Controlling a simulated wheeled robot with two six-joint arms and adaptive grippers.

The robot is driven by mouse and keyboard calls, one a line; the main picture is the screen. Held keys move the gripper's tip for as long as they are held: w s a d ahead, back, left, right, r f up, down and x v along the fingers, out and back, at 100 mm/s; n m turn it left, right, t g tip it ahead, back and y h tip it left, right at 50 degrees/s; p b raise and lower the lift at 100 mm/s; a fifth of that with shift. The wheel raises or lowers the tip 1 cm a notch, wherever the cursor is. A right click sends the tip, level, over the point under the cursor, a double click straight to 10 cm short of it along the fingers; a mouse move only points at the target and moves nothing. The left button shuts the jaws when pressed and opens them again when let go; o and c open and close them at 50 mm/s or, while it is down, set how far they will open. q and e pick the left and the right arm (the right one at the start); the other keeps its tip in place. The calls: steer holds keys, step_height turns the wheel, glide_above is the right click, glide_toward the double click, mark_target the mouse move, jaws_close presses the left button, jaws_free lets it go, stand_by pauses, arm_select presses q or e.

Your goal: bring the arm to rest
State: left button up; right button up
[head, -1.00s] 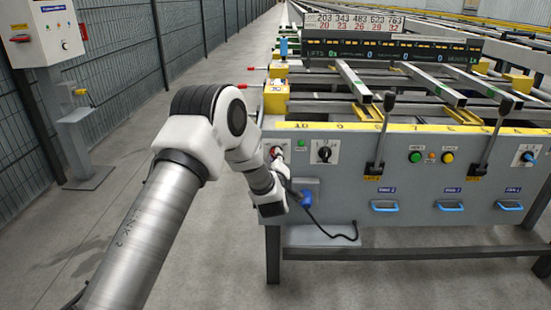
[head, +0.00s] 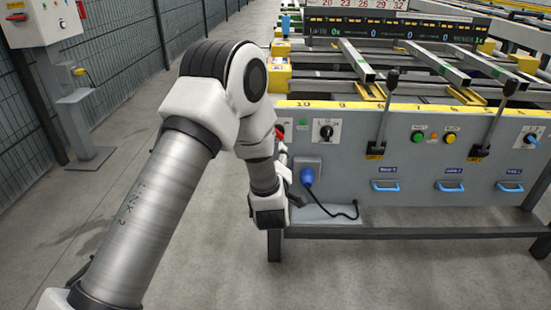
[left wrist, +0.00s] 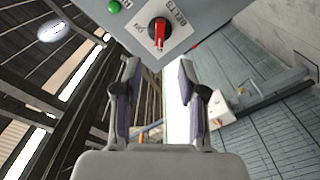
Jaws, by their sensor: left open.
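My left arm comes in from the left in the head view and bends down in front of the runout table's grey front panel (head: 350,165). The left gripper's fingers are mostly hidden behind its own wrist there. In the left wrist view my left gripper (left wrist: 158,95) is open, with nothing between its two fingers. A red rotary switch (left wrist: 159,30) on a white plate shows beyond the fingertips, apart from them. A green button (left wrist: 114,7) is beside it. My right gripper does not show.
A blue plug (head: 307,177) with a black cable is on the panel next to my wrist. Two black levers (head: 385,105) (head: 497,115) stick up farther right, above blue handles (head: 385,186). A control box (head: 38,22) on a post stands at the left by the fence. The floor between is clear.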

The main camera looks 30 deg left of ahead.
arm_select(q)
steer(key=shift+s+d, duration=0.35)
steer(key=shift+s, duration=0.25)
steer(key=s+d+f+m+g+h, duration=0.3)
steer(key=s+f, duration=0.4)
steer(key=f, duration=0.5)
steer(key=s+d+f+m+g+h, duration=0.25)
steer(key=s+f, duration=0.45)
steer(key=f, duration=0.6)
steer(key=s+d+f+m+g+h, duration=0.1)
steer(key=s+d+f+m+g, duration=0.2)
steer(key=s, duration=0.4)
steer(key=s+d+f+m+g+h, duration=0.1)
steer(key=s+d+f+m+g, duration=0.15)
steer(key=s, duration=0.45)
steer(key=s+d+f+m+g+h, duration=0.2)
steer(key=s+m+g, duration=0.15)
steer(key=s, duration=0.35)
step_height(320, 180, up, 26)
steer(key=s+p, duration=0.1)
steer(key=p, duration=2.5)
steer(key=shift+d+r+g, duration=0.15)
steer(key=shift+r+g, duration=0.1)
steer(key=shift+g, duration=0.2)
